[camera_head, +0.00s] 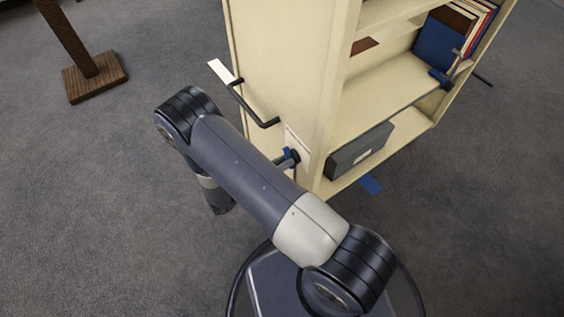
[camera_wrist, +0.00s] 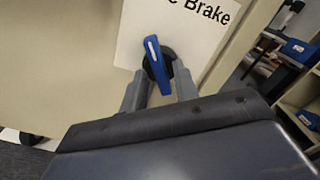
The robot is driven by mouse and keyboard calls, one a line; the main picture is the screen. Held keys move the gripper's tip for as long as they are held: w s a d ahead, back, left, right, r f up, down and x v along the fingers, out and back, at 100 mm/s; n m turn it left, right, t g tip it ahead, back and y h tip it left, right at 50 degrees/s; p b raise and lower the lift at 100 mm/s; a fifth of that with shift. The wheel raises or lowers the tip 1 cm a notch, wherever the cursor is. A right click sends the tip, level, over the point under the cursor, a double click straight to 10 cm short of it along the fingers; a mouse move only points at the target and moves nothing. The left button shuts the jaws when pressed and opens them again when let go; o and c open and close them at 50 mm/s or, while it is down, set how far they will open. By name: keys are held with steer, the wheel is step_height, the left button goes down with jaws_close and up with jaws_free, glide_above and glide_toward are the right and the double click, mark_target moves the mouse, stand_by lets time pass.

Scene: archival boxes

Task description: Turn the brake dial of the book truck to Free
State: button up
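The brake dial (camera_wrist: 155,58) is a blue lever with a white line on a dark round hub. It is on a white plate (camera_wrist: 130,48), where only "e Brake" of the lettering shows; no Free mark is visible. The lever's white-lined end points up and slightly left in the wrist view. My gripper (camera_wrist: 160,78) has its two grey fingers apart, one on each side of the lever's lower part, with small gaps seemingly showing. In the head view the dial (camera_head: 291,155) is on the end panel of the cream book truck (camera_head: 285,60), partly hidden by my arm.
A black bent handle (camera_head: 262,122) sticks out from the truck's end panel above the dial. A grey box (camera_head: 360,150) lies on the lower shelf and several books (camera_head: 452,38) stand higher up. A brown wooden stand (camera_head: 95,78) is at the far left.

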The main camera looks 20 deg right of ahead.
steer(key=shift+o, duration=0.4)
steer(key=shift+a, duration=0.1)
steer(key=p+v, duration=0.2)
steer(key=v, duration=0.8)
steer(key=shift+a, duration=0.3)
steer(key=shift+s, duration=0.1)
steer(key=b+x, duration=0.2)
steer(key=x, duration=0.8)
steer(key=shift+d+m, duration=0.3)
steer(key=shift+d, duration=0.1)
